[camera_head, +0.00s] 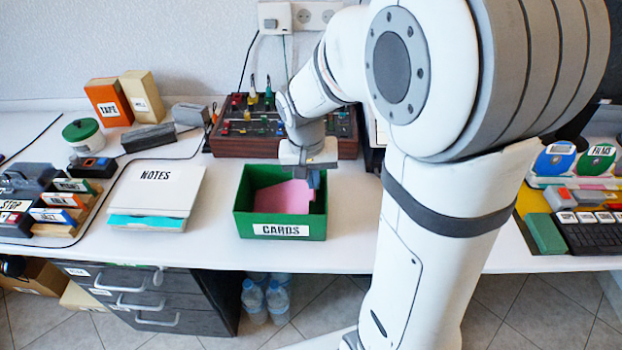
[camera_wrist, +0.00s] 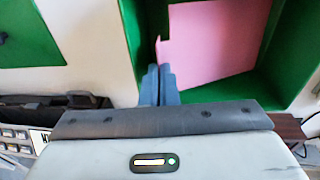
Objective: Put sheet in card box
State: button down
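The pink sheet (camera_head: 284,195) lies inside the green card box (camera_head: 282,221), which has a "CARDS" label on its front. The wrist view shows the sheet (camera_wrist: 215,45) broad face up, within the walls of the box (camera_wrist: 290,75). My gripper (camera_head: 314,179) is at the right end of the box, near the sheet's edge. In the wrist view, my gripper's blue-grey fingers (camera_wrist: 160,70) are close together, with their tips meeting the sheet's edge in the picture. I cannot tell whether they pinch the sheet or are just above it.
A "NOTES" tray (camera_head: 155,188) stands left of the box. A control panel (camera_head: 250,140) with knobs stands close behind it. Orange (camera_head: 108,103) and tan boxes stand at the back left. The desk just right of the box is clear up to my arm.

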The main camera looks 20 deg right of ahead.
jog(key=c, duration=2.1)
grip_release()
jog(key=o, duration=0.4)
notch_tip(320, 180, up, 12)
jog(key=a+p, duration=0.1)
jog(key=p, duration=0.1)
jog(key=s+f+n+t+y, duration=0.1)
jog(key=s+f+n, duration=0.2)
jog(key=s, duration=1)
jog(key=shift+s+d+f, duration=0.15)
jog(key=shift+s+f, duration=0.1)
jog(key=shift+f, duration=0.6)
jog(key=shift+r, duration=0.1)
